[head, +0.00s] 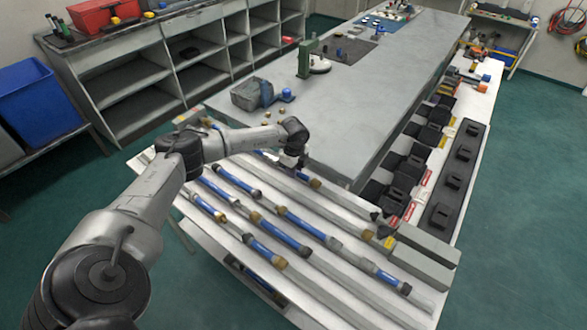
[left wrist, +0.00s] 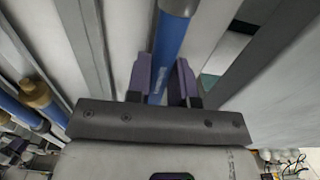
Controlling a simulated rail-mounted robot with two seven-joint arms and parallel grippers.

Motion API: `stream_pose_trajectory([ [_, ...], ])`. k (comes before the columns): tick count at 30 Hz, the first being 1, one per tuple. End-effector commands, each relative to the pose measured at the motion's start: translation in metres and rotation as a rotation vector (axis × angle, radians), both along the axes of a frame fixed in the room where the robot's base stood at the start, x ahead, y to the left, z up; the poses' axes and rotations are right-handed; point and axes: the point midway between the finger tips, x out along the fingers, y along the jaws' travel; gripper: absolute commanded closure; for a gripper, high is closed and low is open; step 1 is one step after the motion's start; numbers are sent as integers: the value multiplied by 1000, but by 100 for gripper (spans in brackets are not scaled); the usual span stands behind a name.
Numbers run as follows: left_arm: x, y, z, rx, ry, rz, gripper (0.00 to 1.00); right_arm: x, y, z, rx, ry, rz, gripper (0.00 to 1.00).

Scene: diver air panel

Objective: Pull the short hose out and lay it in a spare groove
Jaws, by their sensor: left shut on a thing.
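My left gripper (head: 298,164) is at the back groove of the hose rack, beside the bench. In the left wrist view its two dark fingers (left wrist: 160,82) are closed on either side of a blue hose (left wrist: 173,38), which has a grey end at the top of the picture. In the head view the gripper mostly hides this hose; a brown end (head: 314,183) shows just past the fingers. I cannot tell whether the hose is lifted off the groove floor. The rack (head: 330,283) has long grooves between grey ridges. My right gripper is out of view.
Several other blue hoses, such as one in front (head: 264,250) and one at the right (head: 390,279), lie in the grooves. Grey blocks (head: 425,255) stand at the rack's right end. The large grey bench (head: 375,105) rises behind. Black fittings (head: 405,165) line its right side.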

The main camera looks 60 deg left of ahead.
Motion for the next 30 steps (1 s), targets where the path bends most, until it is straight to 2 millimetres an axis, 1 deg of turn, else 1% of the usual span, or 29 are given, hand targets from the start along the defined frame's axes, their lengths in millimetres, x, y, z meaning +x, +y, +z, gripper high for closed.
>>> stream_pose_trajectory([
  [13, 5, -13, 1, -2, -1, -1, 100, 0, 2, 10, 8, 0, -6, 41],
  [30, 12, -28, 1, -2, -1, -1, 100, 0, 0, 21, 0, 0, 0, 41],
])
